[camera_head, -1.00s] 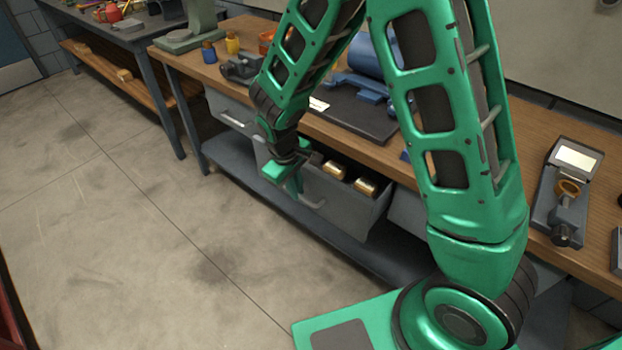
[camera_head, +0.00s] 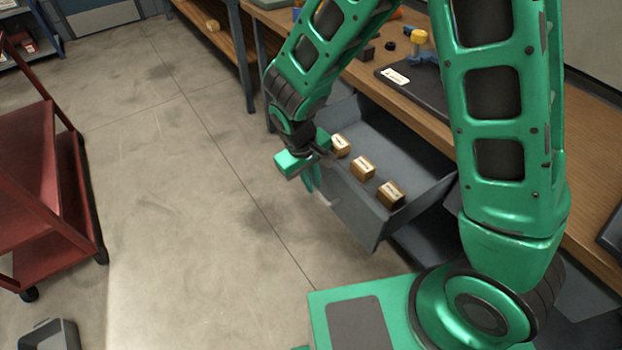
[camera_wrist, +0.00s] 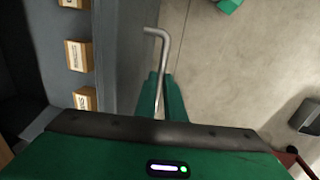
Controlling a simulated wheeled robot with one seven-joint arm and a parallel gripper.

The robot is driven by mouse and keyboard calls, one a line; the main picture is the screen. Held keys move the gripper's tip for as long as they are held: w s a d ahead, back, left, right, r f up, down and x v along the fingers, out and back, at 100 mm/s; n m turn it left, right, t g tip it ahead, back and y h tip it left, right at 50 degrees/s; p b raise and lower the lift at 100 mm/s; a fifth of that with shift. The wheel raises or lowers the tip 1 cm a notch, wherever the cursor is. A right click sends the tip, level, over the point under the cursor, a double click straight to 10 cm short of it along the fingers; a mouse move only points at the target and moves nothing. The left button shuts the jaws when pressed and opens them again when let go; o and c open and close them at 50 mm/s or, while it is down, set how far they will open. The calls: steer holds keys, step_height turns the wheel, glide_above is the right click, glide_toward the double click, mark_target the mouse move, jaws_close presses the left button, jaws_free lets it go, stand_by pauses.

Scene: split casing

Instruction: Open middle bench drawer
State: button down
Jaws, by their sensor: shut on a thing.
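The middle bench drawer (camera_head: 352,212) is grey and stands well out from the workbench, with its inside in view. Its bar handle (camera_wrist: 155,33) is a bent metal rod on the drawer front, seen in the wrist view. My gripper (camera_wrist: 161,92) is shut on the handle, with a green finger on either side of the rod. In the head view my gripper (camera_head: 312,176) is at the drawer front, and the handle is mostly hidden behind it. Small labelled boxes (camera_head: 362,167) lie in a row inside the drawer, near its front; they also show in the wrist view (camera_wrist: 78,55).
The wooden workbench top (camera_head: 440,128) runs above the drawer, carrying a dark mat (camera_head: 412,88). A red cart (camera_head: 40,190) stands at the left, with a grey bin (camera_head: 50,335) at the lower left. The concrete floor (camera_head: 190,210) between cart and drawer is clear.

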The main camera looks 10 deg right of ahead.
steer(key=c, duration=1.8)
jaws_free()
steer(key=shift+c, duration=0.2)
step_height(320, 180, up, 11)
steer(key=a, duration=0.2)
steer(key=shift+s+f, duration=0.2)
steer(key=shift+s, duration=0.15)
steer(key=shift+d, duration=0.1)
steer(key=s+d+r+m, duration=0.2)
steer(key=d+r+m, duration=0.15)
steer(key=d, duration=0.65)
steer(key=s+d+r+m, duration=0.15)
steer(key=d+r, duration=0.25)
steer(key=d, duration=0.6)
steer(key=s+d+r+m+y, duration=0.1)
steer(key=s+d+m, duration=0.2)
steer(key=s+d, duration=0.3)
steer(key=s+d+r+m+g+y, duration=0.1)
steer(key=s+d+m, duration=0.2)
steer(key=s+d, duration=0.4)
steer(key=s, duration=0.4)
steer(key=shift+r, duration=0.35)
